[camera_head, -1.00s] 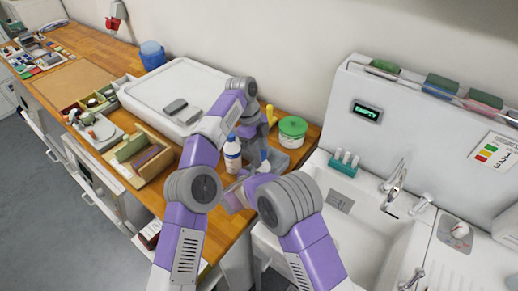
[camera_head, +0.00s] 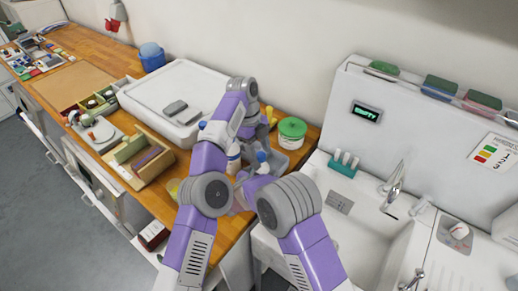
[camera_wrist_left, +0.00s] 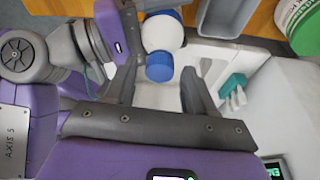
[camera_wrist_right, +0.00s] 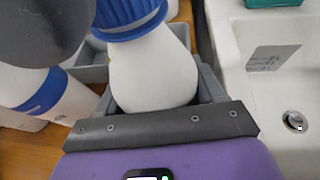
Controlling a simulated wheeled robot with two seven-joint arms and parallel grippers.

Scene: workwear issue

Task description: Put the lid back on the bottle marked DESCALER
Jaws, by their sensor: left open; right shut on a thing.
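A white bottle with a blue ribbed top (camera_wrist_right: 130,15) fills the middle of the right wrist view. My right gripper (camera_wrist_right: 155,88) is shut on this bottle's white body. A second white bottle with a blue band (camera_wrist_right: 38,92) stands to its left. In the left wrist view, my left gripper (camera_wrist_left: 160,78) is open, with a blue cap (camera_wrist_left: 159,67) and a white bottle shoulder (camera_wrist_left: 162,34) showing between its fingers; I cannot tell whether they touch. In the head view my arms partly hide a white bottle (camera_head: 233,158) and a blue cap (camera_head: 262,156). No DESCALER lettering is readable.
A green-lidded tub (camera_head: 292,130) stands behind the grippers, near a grey bin (camera_wrist_left: 226,15). The sink (camera_head: 352,215) lies to the right. A white tray (camera_head: 160,88) and a wooden box (camera_head: 140,165) are on the left of the counter.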

